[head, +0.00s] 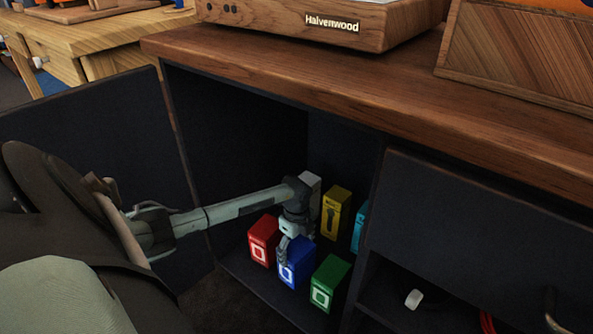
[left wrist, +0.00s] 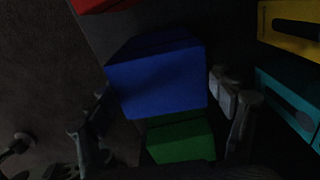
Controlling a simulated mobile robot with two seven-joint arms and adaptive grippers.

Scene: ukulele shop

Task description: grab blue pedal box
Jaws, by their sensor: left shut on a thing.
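The blue pedal box (head: 296,268) stands on the cabinet's lower shelf, in the front row between a red box (head: 263,240) and a green box (head: 329,283). My left gripper (head: 291,249) reaches into the open cabinet and is shut on the blue box, with a finger over its front. In the left wrist view the blue box (left wrist: 157,80) lies between the two fingers (left wrist: 165,115), and the green box (left wrist: 180,140) shows just past it. My right gripper is not in view.
Behind stand a yellow box (head: 335,211), a white box (head: 311,188) and a partly hidden cyan box (head: 358,229). The wooden top (head: 400,90) overhangs the opening. A dark door (head: 90,150) stands open at left, and a dark panel (head: 470,220) closes the upper right.

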